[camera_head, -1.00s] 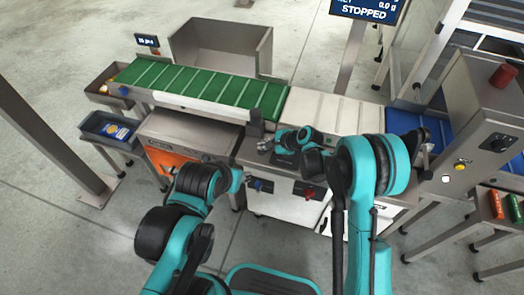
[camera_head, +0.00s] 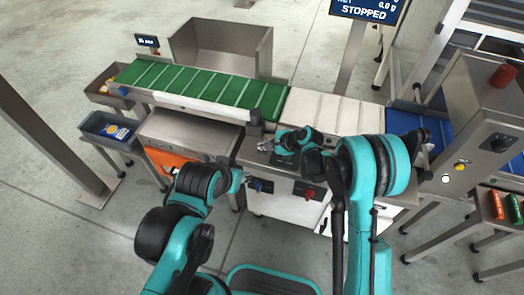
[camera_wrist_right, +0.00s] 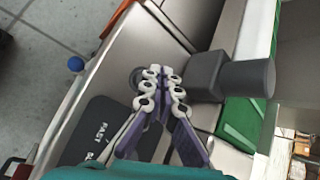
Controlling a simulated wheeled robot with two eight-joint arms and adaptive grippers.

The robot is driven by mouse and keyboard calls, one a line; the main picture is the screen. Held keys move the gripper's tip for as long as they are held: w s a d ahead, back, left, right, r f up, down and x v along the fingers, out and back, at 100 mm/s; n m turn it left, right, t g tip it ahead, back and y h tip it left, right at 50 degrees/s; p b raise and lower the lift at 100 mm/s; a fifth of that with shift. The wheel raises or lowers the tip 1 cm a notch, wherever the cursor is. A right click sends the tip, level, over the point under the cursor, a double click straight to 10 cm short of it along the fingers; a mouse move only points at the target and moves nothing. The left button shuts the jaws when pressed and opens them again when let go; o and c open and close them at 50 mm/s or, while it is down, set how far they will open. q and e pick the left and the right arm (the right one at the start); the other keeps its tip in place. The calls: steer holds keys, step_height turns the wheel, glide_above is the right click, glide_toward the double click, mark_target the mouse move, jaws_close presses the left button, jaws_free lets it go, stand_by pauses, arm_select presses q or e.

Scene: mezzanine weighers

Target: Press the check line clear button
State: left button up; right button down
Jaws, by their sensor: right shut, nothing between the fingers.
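My right gripper (camera_head: 265,145) is over the metal top of the middle weigher cabinet, beside a dark grey post (camera_head: 255,124). In the right wrist view its fingers (camera_wrist_right: 160,76) are shut with nothing between them. A dark round ring (camera_wrist_right: 137,77) shows just beside the fingertips, partly hidden by them; I cannot tell whether it is the clear button or whether the fingers touch it. My left gripper (camera_head: 240,179) is low at the cabinet's front left, too small to read.
A green belt (camera_head: 205,85) and a white belt (camera_head: 322,110) run behind the cabinet. A blue knob (camera_head: 258,185) and red knob (camera_head: 308,193) are on its front. A grey block with a cylinder (camera_wrist_right: 225,77) stands close to the fingertips. A display (camera_head: 366,10) reads "STOPPED".

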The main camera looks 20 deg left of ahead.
mark_target(264, 152)
steer(key=shift+f+b, duration=0.35)
steer(key=shift+f, duration=0.05)
steer(key=shift+f+b, duration=0.3)
steer(key=shift+f, duration=0.1)
stand_by(0.5)
steer(key=shift+r, duration=0.15)
stand_by(0.3)
steer(key=shift+r+p, duration=0.45)
steer(key=shift+r, duration=0.3)
steer(key=shift+r+p, duration=1.45)
steer(key=shift+r, duration=1.05)
